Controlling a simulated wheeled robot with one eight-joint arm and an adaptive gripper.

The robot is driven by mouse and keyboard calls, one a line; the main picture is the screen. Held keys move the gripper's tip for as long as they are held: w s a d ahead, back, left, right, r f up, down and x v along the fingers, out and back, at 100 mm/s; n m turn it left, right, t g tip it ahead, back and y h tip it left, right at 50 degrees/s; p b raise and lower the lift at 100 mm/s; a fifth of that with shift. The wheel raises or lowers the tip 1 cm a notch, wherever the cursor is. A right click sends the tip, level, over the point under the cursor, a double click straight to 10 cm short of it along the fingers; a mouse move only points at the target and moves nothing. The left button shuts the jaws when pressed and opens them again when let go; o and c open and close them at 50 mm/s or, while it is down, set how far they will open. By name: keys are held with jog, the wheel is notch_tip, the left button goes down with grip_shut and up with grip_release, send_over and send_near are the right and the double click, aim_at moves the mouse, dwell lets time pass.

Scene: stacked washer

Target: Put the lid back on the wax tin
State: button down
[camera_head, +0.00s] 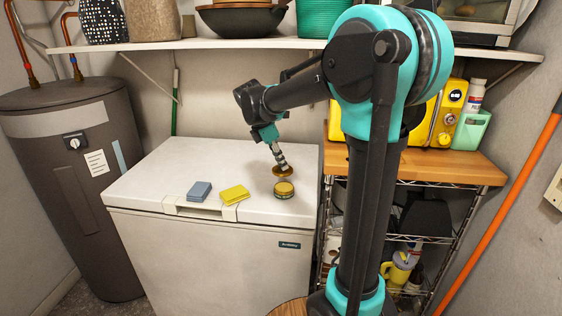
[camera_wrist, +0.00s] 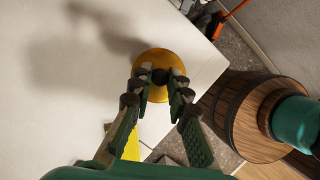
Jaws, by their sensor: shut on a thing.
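The wax tin (camera_head: 284,191), a small round gold-and-dark tin, stands on the white freezer top near its front right. The round amber lid (camera_head: 282,172) is in my gripper (camera_head: 280,165), just above and slightly behind the tin in the head view. In the wrist view my gripper (camera_wrist: 159,82) has its fingertips closed on the dark knob at the centre of the lid (camera_wrist: 165,58). The lid looks roughly level and apart from the tin. The tin cannot be made out in the wrist view.
A blue-grey sponge (camera_head: 199,191) and a yellow sponge (camera_head: 234,194) lie left of the tin on the freezer (camera_head: 150,185). The freezer top behind them is clear. A shelf (camera_head: 180,45) hangs above. A wooden-topped rack (camera_head: 455,165) stands right; a wooden barrel (camera_wrist: 245,115) shows beyond the freezer edge.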

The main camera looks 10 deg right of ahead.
jog(key=shift+s+d+f, duration=0.2)
jog(key=shift+d, duration=0.05)
jog(key=shift+f, duration=3)
jog(key=shift+f, duration=0.15)
jog(key=c, duration=1.4)
grip_release()
jog(key=shift+o, duration=0.7)
jog(key=o, duration=0.4)
jog(key=shift+r, duration=3.5)
